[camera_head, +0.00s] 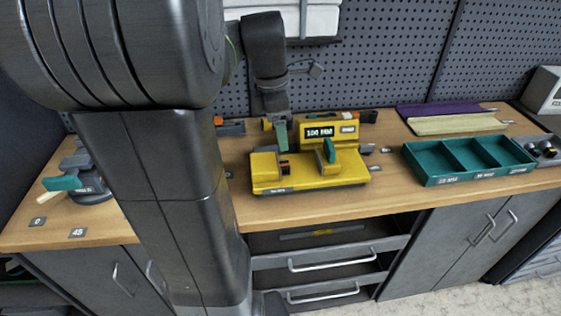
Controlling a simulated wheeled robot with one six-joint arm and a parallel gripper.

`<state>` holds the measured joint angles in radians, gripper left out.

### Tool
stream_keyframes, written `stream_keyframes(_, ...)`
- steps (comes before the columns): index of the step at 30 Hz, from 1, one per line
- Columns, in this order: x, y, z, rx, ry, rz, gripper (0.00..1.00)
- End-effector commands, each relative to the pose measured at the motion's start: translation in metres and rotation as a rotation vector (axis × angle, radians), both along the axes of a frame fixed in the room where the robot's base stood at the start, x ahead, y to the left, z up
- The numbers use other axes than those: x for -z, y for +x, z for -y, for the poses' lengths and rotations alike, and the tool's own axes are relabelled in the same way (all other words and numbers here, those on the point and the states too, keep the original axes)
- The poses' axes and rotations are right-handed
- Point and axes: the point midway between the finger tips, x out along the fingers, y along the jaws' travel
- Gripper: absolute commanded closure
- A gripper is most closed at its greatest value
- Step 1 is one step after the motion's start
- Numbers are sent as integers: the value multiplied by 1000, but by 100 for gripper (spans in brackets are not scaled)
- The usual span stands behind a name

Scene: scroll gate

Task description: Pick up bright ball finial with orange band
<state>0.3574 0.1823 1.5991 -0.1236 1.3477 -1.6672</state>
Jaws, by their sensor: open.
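I cannot make out a bright ball finial with an orange band in this view. Small orange parts show around the yellow fixture (345,170) on the wooden bench, but they are too small to tell as a finial. My gripper (275,108) points down at the back of the bench, just behind the left part of the fixture. It is open, and its fingertips are small and dark here. I cannot tell whether it touches anything. My large dark arm links cover the left part of the view and hide some of the bench.
The yellow fixture carries a display and teal levers. A teal tray (410,166) with three compartments stands at right. Purple (440,110) and cream (458,124) strips lie behind it. A grey vise-like device (92,190) stands at left. A pegboard (400,50) closes the back. Bare bench shows along the front.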

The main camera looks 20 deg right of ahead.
Motion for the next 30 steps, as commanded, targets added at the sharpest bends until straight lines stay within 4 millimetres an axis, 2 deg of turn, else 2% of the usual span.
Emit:
stream_keyframes(1,12,-1,1,1,2,-5,31)
stream_keyframes(4,29,-1,3,1,0,-2,31)
stream_keyframes(13,53,0,6,1,1,-2,31)
stream_keyframes(21,91,3,11,2,1,-1,31)
stream_keyframes(30,96,3,12,2,1,0,31)
